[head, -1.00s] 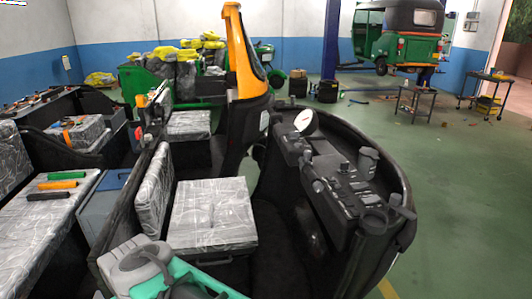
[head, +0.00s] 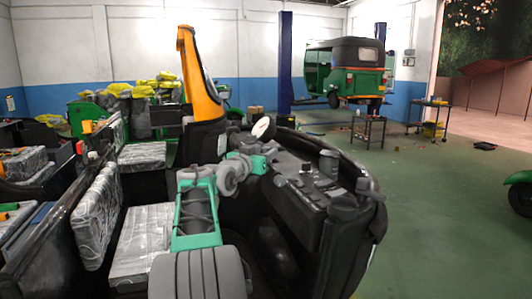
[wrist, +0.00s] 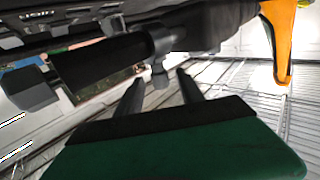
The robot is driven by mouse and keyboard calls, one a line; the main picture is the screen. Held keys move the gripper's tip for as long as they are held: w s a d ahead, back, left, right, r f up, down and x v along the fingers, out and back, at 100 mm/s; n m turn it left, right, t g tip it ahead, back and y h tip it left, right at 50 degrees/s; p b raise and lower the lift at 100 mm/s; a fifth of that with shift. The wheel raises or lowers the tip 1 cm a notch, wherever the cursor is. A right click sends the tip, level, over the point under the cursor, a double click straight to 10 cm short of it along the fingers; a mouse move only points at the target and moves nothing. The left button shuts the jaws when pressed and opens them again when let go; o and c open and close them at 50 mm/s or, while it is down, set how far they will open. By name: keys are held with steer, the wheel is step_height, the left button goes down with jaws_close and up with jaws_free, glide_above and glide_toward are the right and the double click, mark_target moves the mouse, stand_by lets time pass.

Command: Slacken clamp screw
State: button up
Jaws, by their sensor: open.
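The clamp screw looks to be the small dark knob (wrist: 159,76) hanging below a round collar on a dark bar (wrist: 105,65) in the wrist view. My gripper (wrist: 160,77) is open, with one dark finger on each side of the knob in the picture. I cannot tell whether the fingers reach it in depth, and no contact shows. In the head view my arm reaches to the left side of the black dashboard (head: 300,190). My fingers and the screw cannot be made out there.
A round white-faced mirror (head: 261,128) stands close to my arm's end. The yellow windscreen pillar (head: 197,80) rises behind. A grey wrapped seat (head: 140,235) lies left of my arm. Green floor (head: 430,200) is open to the right.

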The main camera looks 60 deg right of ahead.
steer(key=shift+d, duration=0.9)
steer(key=shift+c, duration=0.3)
jaws_close()
